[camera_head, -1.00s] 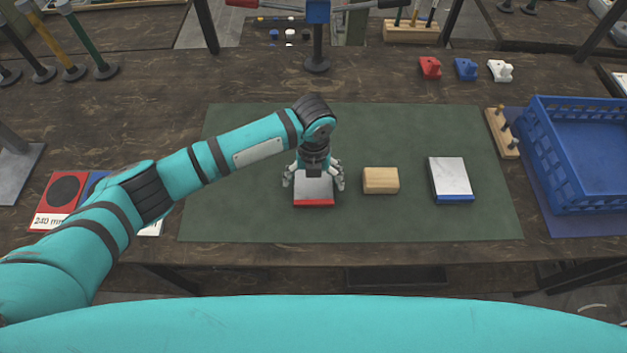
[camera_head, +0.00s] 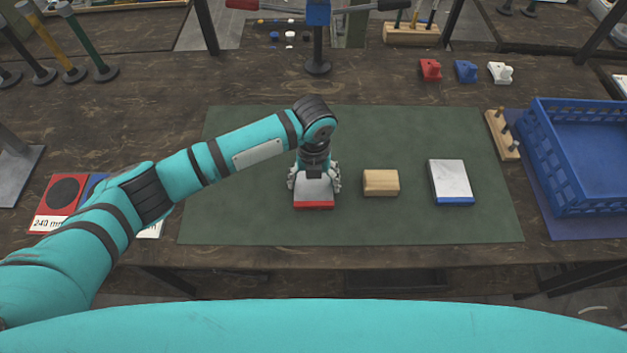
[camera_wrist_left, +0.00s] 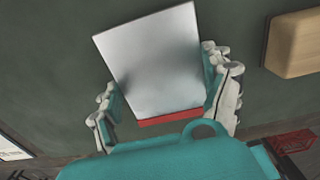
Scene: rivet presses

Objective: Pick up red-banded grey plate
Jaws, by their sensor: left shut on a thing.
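The red-banded grey plate (camera_head: 314,192) lies on the green mat (camera_head: 240,215), its red band along the near edge. It also shows in the left wrist view (camera_wrist_left: 155,65), slightly turned between the fingers. My left gripper (camera_head: 314,182) is over the plate from above, with a finger against each side, shut on it. In the left wrist view, the left gripper (camera_wrist_left: 165,100) has its fingers at the plate's left and right sides. I cannot tell any gap between plate and mat. My right gripper is not in view.
A wooden block (camera_head: 381,182) lies just right of the plate, and a blue-banded grey plate (camera_head: 451,180) lies farther right. A blue crate (camera_head: 570,203) stands at the right beside a wooden peg rack (camera_head: 501,135). The mat's left part is clear.

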